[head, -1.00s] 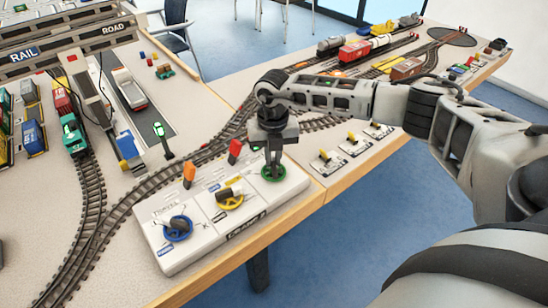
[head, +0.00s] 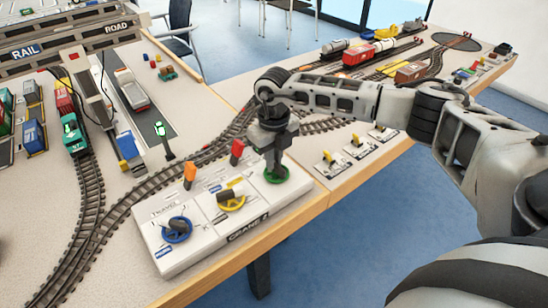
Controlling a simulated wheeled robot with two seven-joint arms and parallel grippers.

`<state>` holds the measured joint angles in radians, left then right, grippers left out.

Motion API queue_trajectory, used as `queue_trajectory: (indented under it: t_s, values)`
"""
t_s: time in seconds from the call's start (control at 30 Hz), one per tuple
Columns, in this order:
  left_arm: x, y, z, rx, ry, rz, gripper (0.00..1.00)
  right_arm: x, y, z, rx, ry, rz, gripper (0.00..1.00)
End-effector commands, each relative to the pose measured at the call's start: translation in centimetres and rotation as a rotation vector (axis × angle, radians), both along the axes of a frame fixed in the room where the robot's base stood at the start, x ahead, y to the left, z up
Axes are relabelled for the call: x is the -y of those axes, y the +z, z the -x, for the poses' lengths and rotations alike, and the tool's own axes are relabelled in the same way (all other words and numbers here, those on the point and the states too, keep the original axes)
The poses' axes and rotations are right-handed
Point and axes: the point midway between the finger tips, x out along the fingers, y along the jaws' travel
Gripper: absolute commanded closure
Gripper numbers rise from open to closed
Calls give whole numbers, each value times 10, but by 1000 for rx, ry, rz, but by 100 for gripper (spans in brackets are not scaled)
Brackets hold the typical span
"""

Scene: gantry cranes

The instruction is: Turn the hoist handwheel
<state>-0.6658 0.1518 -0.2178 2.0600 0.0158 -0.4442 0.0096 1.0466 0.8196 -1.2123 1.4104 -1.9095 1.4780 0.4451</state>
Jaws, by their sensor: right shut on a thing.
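A white crane control panel (head: 205,245) lies at the table's front edge with three handwheels. The green handwheel (head: 277,176) is at its right end, the yellow handwheel (head: 232,202) in the middle and the blue handwheel (head: 177,231) at the left. No hoist label is readable. My right gripper (head: 275,168) points down over the green wheel and is shut on its upper part. The fingers hide part of that wheel. My left gripper is not in view.
Orange (head: 190,171) and red (head: 236,147) upright levers stand behind the wheels. Curved rail track (head: 125,205) runs behind the panel. The rail and road gantry (head: 75,47) is at the back left. Small yellow-levered panels (head: 328,161) lie to the right.

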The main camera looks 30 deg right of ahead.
Motion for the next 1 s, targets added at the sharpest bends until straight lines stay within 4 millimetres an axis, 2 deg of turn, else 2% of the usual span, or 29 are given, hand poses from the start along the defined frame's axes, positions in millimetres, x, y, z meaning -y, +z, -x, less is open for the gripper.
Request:
queue_trajectory:
  t_s: [0.33,0.37,0.4,0.43,0.77,0.87,1.0]
  values:
    - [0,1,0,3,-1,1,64,0,0,0,0,2,0,100]
    - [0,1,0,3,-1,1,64,0,0,0,1,2,0,84]
    - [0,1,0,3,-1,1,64,0,0,0,1,2,0,72]
    - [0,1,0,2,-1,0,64,0,0,0,1,2,0,67]
    - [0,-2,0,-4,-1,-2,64,0,3,0,1,1,0,67]
    - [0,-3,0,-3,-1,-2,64,0,12,-1,4,1,-1,67]
    - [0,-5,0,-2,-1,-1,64,0,39,-1,6,2,-1,67]
